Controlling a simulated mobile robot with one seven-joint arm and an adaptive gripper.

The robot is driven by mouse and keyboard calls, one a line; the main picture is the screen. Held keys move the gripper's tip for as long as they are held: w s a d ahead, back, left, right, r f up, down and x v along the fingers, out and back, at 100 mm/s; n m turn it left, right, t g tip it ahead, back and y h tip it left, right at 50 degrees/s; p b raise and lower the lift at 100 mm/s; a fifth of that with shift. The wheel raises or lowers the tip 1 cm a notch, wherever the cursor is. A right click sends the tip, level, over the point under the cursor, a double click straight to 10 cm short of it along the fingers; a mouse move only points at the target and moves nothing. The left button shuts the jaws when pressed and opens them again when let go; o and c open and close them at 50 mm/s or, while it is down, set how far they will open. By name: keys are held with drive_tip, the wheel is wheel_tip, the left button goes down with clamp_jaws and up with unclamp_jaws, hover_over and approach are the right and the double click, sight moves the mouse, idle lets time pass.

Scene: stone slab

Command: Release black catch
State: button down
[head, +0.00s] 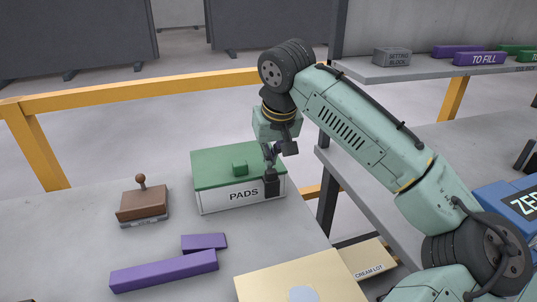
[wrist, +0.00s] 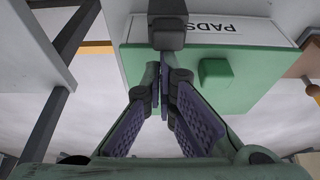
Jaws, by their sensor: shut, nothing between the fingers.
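The black catch (head: 272,185) sits on the front of a white box (head: 213,201) with a green lid (head: 215,163), near its right end. The lid is down and has a green knob (head: 240,168). The box front reads PADS. My gripper (head: 270,161) is shut and empty, just above the catch over the lid's front edge. In the wrist view my fingertips (wrist: 165,66) are together close to the catch (wrist: 167,22). I cannot tell whether they touch it. The lid (wrist: 140,77) and knob (wrist: 215,72) show beyond the fingers.
A brown stamp-like block with a knob handle (head: 143,204) stands left of the box. Purple bars (head: 165,271) and a cream panel (head: 300,278) lie in front. A shelf with a grey block (head: 391,57) is at the right.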

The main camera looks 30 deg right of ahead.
drive_tip(key=shift+s, duration=0.15)
drive_tip(key=v, duration=1.2)
drive_tip(key=shift+f, duration=0.1)
